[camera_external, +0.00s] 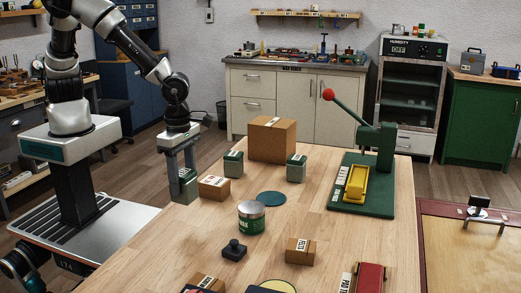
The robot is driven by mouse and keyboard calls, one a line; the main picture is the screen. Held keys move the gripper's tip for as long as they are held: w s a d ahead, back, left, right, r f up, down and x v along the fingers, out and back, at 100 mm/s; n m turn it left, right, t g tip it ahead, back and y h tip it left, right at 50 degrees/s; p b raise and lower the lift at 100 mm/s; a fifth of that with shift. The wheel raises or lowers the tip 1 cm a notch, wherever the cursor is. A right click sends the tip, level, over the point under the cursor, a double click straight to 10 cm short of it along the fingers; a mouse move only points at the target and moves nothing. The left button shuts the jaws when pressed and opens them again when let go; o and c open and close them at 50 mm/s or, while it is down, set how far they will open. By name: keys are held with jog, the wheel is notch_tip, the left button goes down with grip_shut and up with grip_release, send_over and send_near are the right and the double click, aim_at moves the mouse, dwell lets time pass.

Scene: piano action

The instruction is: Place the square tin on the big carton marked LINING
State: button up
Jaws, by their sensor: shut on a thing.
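Whether the tin touches the tabletop is unclear. The big brown carton (272,141) stands upright at the far end of the table, to the right of my gripper. It has a pale label strip on top, too small to read. Its top is bare. Two similar green tins stand near it: one (233,167) at its front left, one (296,171) at its front right.
A small carton (214,190) stands just right of the held tin. A round green tin (251,219), a blue disc (271,199), a black stamp-like object (234,250) and another small carton (300,253) lie nearer. A green lever press (365,190) stands at the right.

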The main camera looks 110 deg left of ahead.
notch_tip(320, 180, up, 2)
jog(key=shift+r, duration=0.1)
jog(key=shift+w+a, duration=0.25)
jog(key=w+a+r+p, duration=0.1)
jog(key=w+a+r, duration=0.15)
jog(key=a, duration=0.55)
jog(key=w+a+r+p, duration=0.1)
jog(key=w+a+r, duration=0.1)
jog(key=w+a, duration=0.35)
jog(key=w+a+r+p, duration=0.1)
jog(key=w+a+r, duration=0.1)
jog(key=a, duration=0.7)
jog(key=s+a+r, duration=0.3)
jog(key=a, duration=0.6)
jog(key=s+a+r+n+p, duration=0.1)
jog(key=s+a+r, duration=0.15)
jog(key=a, duration=0.65)
jog(key=s+a+r, duration=0.2)
jog(key=a+r, duration=0.1)
jog(key=a, duration=0.6)
jog(key=shift+s+a+f+p, duration=0.15)
jog(key=shift+a+f, duration=0.05)
jog(key=shift+f, duration=1.45)
jog(key=shift+s+a+f+p, duration=0.15)
jog(key=shift+s+f, duration=0.05)
jog(key=shift+f, duration=1.45)
jog(key=shift+s+a+f+p, duration=0.15)
jog(key=shift+a+f, duration=0.05)
jog(key=shift+f, duration=1.45)
